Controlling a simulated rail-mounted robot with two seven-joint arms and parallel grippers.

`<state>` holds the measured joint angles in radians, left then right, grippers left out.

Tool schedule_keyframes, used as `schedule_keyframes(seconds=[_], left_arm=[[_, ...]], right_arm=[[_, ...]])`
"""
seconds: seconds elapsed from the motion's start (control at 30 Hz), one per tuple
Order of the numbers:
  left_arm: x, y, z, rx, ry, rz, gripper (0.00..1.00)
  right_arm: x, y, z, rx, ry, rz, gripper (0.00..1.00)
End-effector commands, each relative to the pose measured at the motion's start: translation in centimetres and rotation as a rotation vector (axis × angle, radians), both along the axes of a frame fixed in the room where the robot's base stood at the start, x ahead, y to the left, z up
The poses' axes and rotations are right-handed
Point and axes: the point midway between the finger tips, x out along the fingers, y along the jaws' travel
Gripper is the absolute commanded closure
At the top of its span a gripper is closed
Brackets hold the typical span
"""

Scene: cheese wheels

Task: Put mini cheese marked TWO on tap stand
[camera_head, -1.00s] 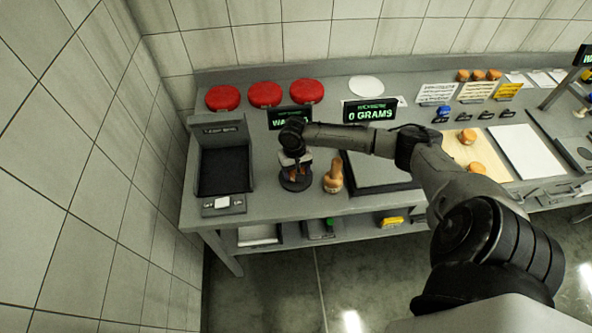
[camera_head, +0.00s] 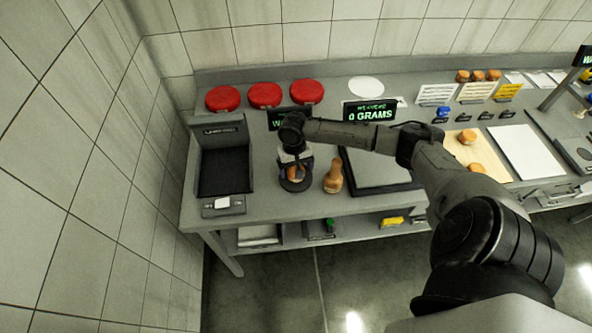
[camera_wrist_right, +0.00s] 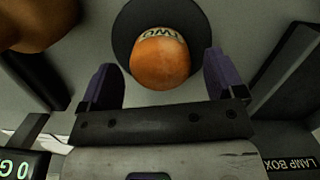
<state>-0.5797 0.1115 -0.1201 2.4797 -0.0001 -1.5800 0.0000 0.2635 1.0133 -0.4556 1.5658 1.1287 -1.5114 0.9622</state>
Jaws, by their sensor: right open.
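The mini cheese marked TWO (camera_wrist_right: 160,63) is a small orange wheel with a pale label. It sits over the round dark tap stand (camera_wrist_right: 124,28) in the right wrist view. My right gripper (camera_wrist_right: 163,84) is open, with one finger on each side of the cheese and visible gaps between. In the head view my right gripper (camera_head: 295,161) points down over the tap stand (camera_head: 296,186), and the cheese (camera_head: 293,173) shows partly below it. My left gripper is not in view.
A wooden mallet-like tool (camera_head: 333,178) stands close right of the stand. The lamp box (camera_head: 222,170) is at left. A scale (camera_head: 378,174) and its 0 GRAMS display (camera_head: 369,111) are at right. Red wheels (camera_head: 265,95) line the back.

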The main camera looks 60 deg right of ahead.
Motion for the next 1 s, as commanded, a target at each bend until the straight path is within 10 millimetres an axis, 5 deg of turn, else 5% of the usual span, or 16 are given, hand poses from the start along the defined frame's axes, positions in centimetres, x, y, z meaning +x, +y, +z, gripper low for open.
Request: schedule_keyframes(seconds=[0.4, 0.67, 0.83, 1.0], left_arm=[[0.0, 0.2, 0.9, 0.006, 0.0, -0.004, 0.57], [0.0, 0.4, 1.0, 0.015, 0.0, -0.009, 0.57], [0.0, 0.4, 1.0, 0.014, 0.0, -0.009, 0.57], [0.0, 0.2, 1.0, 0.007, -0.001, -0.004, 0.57]], right_arm=[[0.7, -0.6, 7.6, 0.0, -0.003, 0.0, 0.12], [0.8, -0.5, 9.5, 0.002, 0.0, 0.011, 0.12], [-0.7, 4.8, 5.4, 0.016, -0.018, 0.203, 0.12], [-5.7, 15.1, -0.8, 0.049, -0.127, 0.554, 0.12]])
